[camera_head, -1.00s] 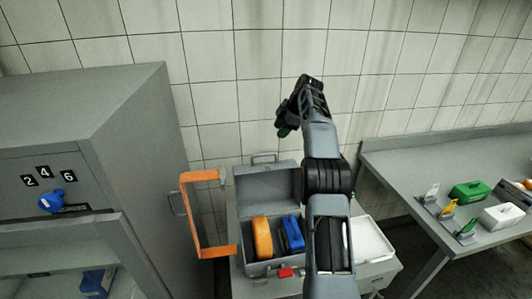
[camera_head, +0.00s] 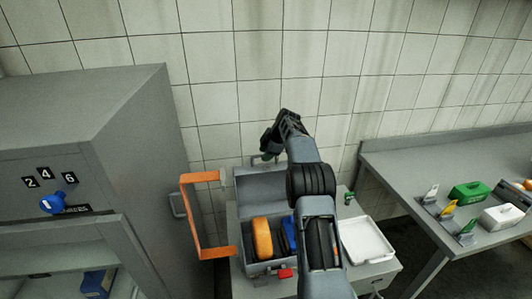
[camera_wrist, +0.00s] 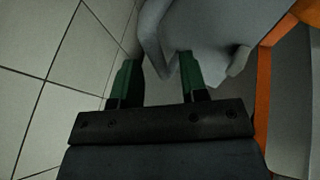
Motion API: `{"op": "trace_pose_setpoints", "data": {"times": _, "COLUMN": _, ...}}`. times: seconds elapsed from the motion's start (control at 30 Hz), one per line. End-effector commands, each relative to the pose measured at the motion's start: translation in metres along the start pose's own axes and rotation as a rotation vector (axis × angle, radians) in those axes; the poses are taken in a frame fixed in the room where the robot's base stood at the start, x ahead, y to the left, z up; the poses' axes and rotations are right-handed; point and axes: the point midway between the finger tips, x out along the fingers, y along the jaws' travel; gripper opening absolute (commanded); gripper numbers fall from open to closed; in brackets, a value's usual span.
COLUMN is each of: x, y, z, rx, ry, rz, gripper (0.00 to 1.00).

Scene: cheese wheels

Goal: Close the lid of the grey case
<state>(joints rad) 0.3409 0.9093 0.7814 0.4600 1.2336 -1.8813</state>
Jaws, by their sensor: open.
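The grey case (camera_head: 262,268) stands on a small grey table, with its lid (camera_head: 258,184) raised upright at the back. A handle sits on the lid's top edge, partly hidden by my gripper. An orange wheel (camera_head: 262,238) and a blue item (camera_head: 290,226) are inside; my arm hides part of the blue item. My gripper (camera_head: 266,153) is at the lid's top edge, fingers pointing down. In the wrist view my gripper (camera_wrist: 158,76) has its green fingertips apart, with a grey bar-like part (camera_wrist: 152,42) between them. Contact cannot be told.
An orange frame (camera_head: 189,222) stands close left of the case, beside a grey cabinet (camera_head: 140,150). A white tray (camera_head: 368,240) lies right of the case. A tiled wall is behind. A bench (camera_head: 430,160) with green and white boxes stands at right.

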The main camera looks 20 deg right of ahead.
Motion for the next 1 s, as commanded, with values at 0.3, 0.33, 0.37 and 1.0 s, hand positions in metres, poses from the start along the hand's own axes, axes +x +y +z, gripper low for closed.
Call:
{"op": "trace_pose_setpoints", "data": {"times": 0.3, "x": 0.0020, "y": 0.0000, "z": -0.0001, "rx": 0.000, "ry": 0.000, "rz": 0.001, "gripper": 0.40}}
{"op": "trace_pose_setpoints", "data": {"times": 0.33, "x": 0.0020, "y": 0.0000, "z": -0.0001, "rx": 0.000, "ry": 0.000, "rz": 0.001, "gripper": 0.38}}
{"op": "trace_pose_setpoints", "data": {"times": 0.37, "x": 0.0019, "y": 0.0000, "z": -0.0001, "rx": 0.000, "ry": 0.000, "rz": 0.001, "gripper": 0.35}}
{"op": "trace_pose_setpoints", "data": {"times": 1.0, "x": 0.0016, "y": 0.0000, "z": 0.0001, "rx": 0.000, "ry": 0.000, "rz": 0.000, "gripper": 0.00}}
